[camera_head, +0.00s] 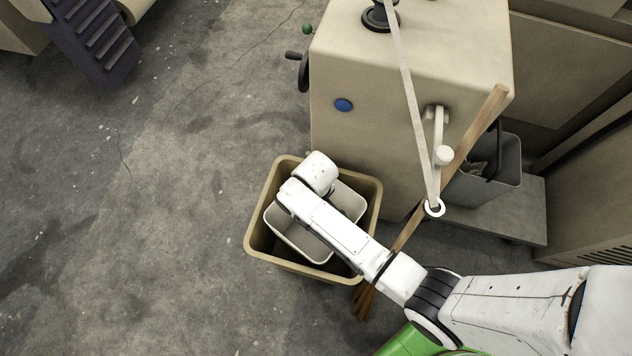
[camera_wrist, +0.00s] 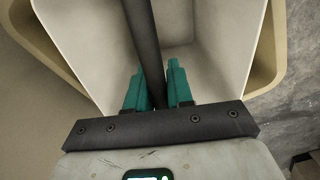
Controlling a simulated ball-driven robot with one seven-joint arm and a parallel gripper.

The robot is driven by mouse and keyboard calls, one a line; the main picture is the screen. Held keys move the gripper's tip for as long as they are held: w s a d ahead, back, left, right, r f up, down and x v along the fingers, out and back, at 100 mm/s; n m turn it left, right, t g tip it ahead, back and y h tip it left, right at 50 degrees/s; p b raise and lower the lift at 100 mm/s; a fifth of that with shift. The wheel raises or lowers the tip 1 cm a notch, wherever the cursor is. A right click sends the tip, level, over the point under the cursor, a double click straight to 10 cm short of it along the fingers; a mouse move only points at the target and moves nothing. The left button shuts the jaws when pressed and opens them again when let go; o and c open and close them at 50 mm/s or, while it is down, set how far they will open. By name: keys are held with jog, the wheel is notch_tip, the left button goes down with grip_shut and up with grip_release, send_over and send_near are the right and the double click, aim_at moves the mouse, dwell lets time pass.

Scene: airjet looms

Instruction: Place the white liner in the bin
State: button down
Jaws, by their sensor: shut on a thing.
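The white liner (camera_head: 283,236) is a pale open box seen inside the tan bin (camera_head: 254,222) on the floor, with its rim near the bin's rim. My arm covers part of both. In the wrist view the liner (camera_wrist: 222,45) lies straight ahead, with the tan bin rim (camera_wrist: 272,50) around it. My gripper (camera_wrist: 157,72) has teal fingers shut on a dark bar that runs across the liner's opening, seemingly its handle. The fingertips are hidden from the head view. Whether the liner rests on the bin's bottom cannot be told.
A beige machine cabinet (camera_head: 400,75) stands just behind the bin. A broom (camera_head: 450,165) leans beside it, bristles near the bin's right side. A grey bucket (camera_head: 492,185) sits on a low platform at the right. The floor (camera_head: 130,230) to the left is open.

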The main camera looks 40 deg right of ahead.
jog(key=shift+f, duration=0.55)
jog(key=c, duration=1)
grip_release()
notch_tip(320, 180, up, 13)
jog(key=shift+r+p, duration=0.1)
jog(key=shift+p, duration=0.75)
